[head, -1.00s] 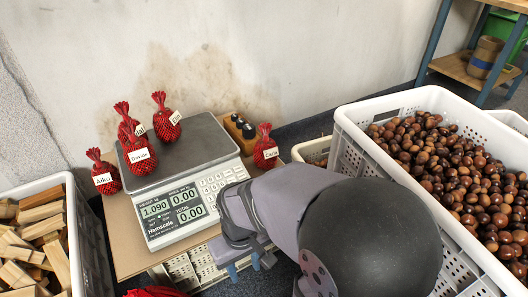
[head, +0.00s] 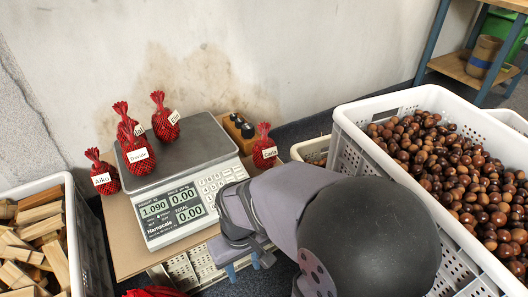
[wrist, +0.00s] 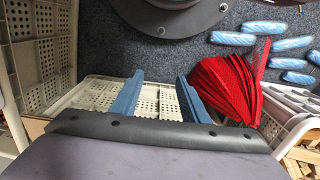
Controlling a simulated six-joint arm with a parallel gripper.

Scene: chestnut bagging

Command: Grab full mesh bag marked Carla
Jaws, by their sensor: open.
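The red mesh bag marked Carla (head: 265,148) stands upright at the right of the scale, on the board, with its label facing the camera. My gripper (head: 243,262) is low in front of the scale, apart from that bag. In the wrist view my gripper (wrist: 160,92) has its two blue fingers spread with nothing between them. The Carla bag is not seen in the wrist view. Other filled red bags are the Davide bag (head: 137,158) and two more on the scale, and the Aiko bag (head: 103,173) left of it.
The scale (head: 184,207) reads 1.090. A white crate of chestnuts (head: 345,118) stands right, a crate of wood (head: 70,215) left. Weights in a wooden block (head: 238,130) sit between scale and Carla bag. Empty red mesh (wrist: 224,90) lies beside my right finger in the wrist view.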

